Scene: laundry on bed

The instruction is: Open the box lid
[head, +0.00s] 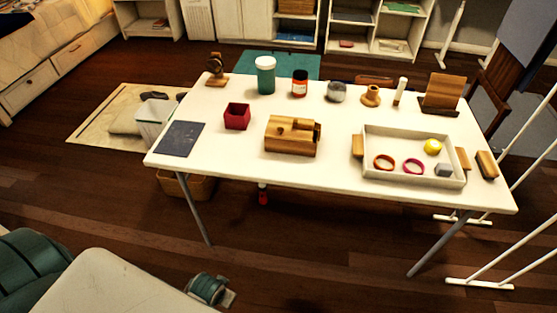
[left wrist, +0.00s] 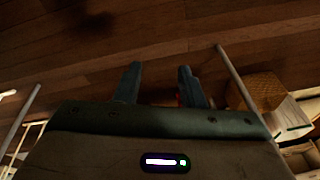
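A wooden box (head: 292,137) with a rounded top stands near the middle of the white table (head: 340,180). Its lid looks closed, though details at its right end are too small to make out. A small dark-red box (head: 237,116) with an open top stands to its left. My left gripper (left wrist: 158,84) shows in the left wrist view, its two fingers apart with nothing between them and dark wooden floor beyond. It is away from the wooden box, which that view does not show.
A white tray (head: 414,183) holding rings, a yellow ball and a grey block is right of the box. Jars and wooden pieces line the back edge; a dark flat panel (head: 180,139) lies at left. The table's front middle is clear. A wicker basket (left wrist: 252,92) stands below.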

